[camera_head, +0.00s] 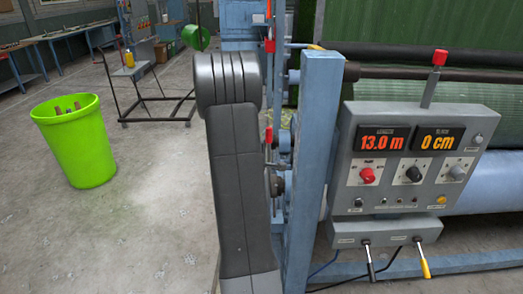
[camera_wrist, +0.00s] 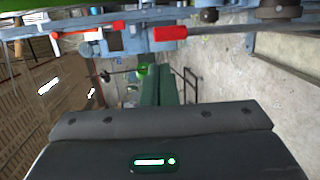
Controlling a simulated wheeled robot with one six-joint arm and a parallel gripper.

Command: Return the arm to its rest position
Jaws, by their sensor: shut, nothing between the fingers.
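My arm (camera_head: 235,160) rises upright in the middle of the head view, a dark grey link with a rounded, ribbed joint at the top. My gripper is hidden in the head view. In the wrist view my gripper (camera_wrist: 160,78) shows as two dark green fingers side by side, shut and empty, beyond its dark grey housing with a lit green indicator. The fingers point out over the grey floor, and I see nothing touching them.
A blue post (camera_head: 312,170) stands close right of my arm. A grey control panel (camera_head: 412,160) reads 13.0 m and 0 cm. A lime green bin (camera_head: 75,145) stands on open floor at left. A wire-frame cart (camera_head: 150,95) stands behind. Red-handled levers (camera_wrist: 90,29) cross the wrist view's top.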

